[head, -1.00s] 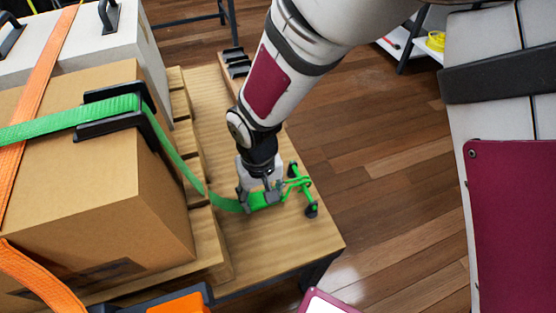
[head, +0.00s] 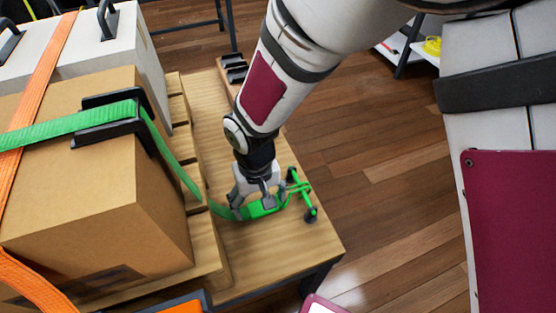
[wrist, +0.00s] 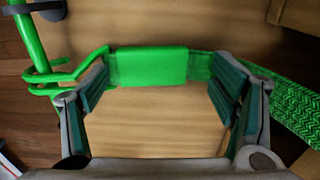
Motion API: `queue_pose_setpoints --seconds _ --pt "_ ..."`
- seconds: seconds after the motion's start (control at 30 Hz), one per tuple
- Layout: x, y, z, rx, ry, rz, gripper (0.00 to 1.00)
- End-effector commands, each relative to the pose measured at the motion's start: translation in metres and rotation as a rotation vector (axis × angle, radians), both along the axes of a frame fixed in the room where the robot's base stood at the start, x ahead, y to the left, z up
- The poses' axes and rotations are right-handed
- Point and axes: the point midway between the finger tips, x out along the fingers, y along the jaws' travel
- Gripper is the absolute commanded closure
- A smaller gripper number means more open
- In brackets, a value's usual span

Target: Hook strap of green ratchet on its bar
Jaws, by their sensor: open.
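The green strap (head: 172,160) runs over the cardboard box and down to a green flat block with a wire hook (head: 264,207) on the wooden table. In the wrist view the block (wrist: 148,65) lies level, with the strap (wrist: 285,100) leading right and the wire hook (wrist: 65,72) at its left. The hook's tip overlaps the green bar (wrist: 33,40); I cannot tell whether it is caught around it. The bar (head: 301,193) stands by the table's right edge with black ends. My gripper (head: 258,205) is open at the block, its fingers (wrist: 160,100) spread wide and apart from it.
The cardboard box (head: 90,200) sits on a wooden pallet (head: 207,245), with a black edge protector (head: 110,112) under the strap. Orange straps (head: 38,90) cross the load at left. Bare tabletop (head: 285,250) lies in front of my gripper.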

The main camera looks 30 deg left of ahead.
Motion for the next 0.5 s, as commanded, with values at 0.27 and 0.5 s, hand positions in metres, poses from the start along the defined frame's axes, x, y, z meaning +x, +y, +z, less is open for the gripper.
queue_pose_setpoints --seconds 0.27,0.5 --pt "0.001 0.001 0.04 0.005 -0.003 -0.001 0.2" --pt "0.001 0.001 0.087 0.004 -0.002 0.0 0.2"
